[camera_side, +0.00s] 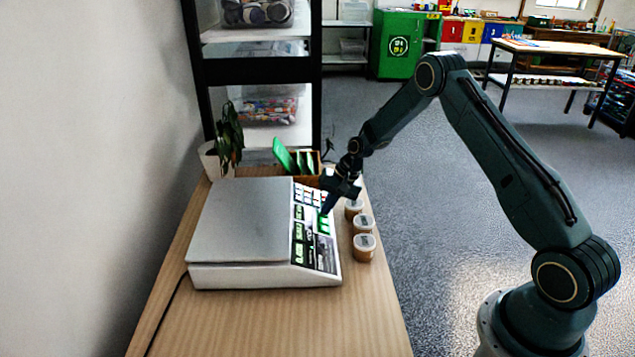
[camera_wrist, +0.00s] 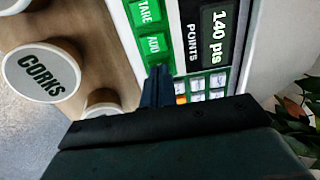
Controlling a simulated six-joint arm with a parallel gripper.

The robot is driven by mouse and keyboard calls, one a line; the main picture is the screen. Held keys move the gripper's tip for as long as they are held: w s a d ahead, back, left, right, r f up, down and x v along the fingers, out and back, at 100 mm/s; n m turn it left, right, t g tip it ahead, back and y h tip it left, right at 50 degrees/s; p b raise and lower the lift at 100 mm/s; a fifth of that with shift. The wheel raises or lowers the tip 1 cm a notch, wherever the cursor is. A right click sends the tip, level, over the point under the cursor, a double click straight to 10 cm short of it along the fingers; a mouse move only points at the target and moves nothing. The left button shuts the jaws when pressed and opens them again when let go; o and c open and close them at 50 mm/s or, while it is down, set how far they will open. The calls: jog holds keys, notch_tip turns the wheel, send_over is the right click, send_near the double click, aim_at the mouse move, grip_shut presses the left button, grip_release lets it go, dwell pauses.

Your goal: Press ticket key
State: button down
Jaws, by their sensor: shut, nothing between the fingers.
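A white counter scale (camera_side: 255,275) with a grey platform (camera_side: 243,220) sits on a wooden counter. Its key panel (camera_side: 327,254) is on the right side. In the wrist view the panel shows green keys marked TARE (camera_wrist: 145,11) and ADD (camera_wrist: 153,45), a points display (camera_wrist: 214,35) reading 140 pts, and several small pale keys (camera_wrist: 198,84) with an orange one (camera_wrist: 181,99). I cannot make out a ticket label. My gripper (camera_side: 324,212) is shut and empty, pointing down at the panel. In the wrist view its fingertips (camera_wrist: 159,70) are just beside the ADD key; contact cannot be told.
Behind the scale are a potted plant (camera_side: 229,140) and a box with green cards (camera_side: 290,158). The counter's front (camera_side: 285,325) is clear.

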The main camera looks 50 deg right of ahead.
dwell(0.3)
jog(key=shift+x, duration=1.05)
jog(key=shift+s+a, duration=0.1)
jog(key=shift+a, duration=0.05)
jog(key=shift+r, duration=0.1)
jog(key=v, duration=1.5)
jog(key=shift+w+d, duration=0.25)
jog(key=shift+r, duration=0.15)
